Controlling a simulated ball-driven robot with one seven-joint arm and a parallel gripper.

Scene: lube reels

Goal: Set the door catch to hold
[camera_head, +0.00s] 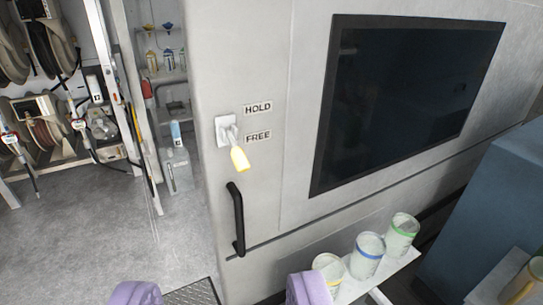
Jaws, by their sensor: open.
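The door catch (226,129) is a small white plate with a lever on the grey cabinet wall. Its yellow handle (239,159) hangs down and slightly right, with its tip below the FREE label (258,137). The HOLD label (258,107) is above, right of the plate's upper part. My gripper (222,291) shows as two purple fingertips at the bottom edge, wide apart with nothing between them. It is below the catch in the picture and apart from it. The rest of the fingers is out of frame.
A black door handle (237,218) stands out below the catch. Several tubs with coloured rims stand on a white shelf (392,276) at lower right, close to my right finger. A dark window (405,100) fills the upper right. Hose reels (42,118) stand at left beyond open floor.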

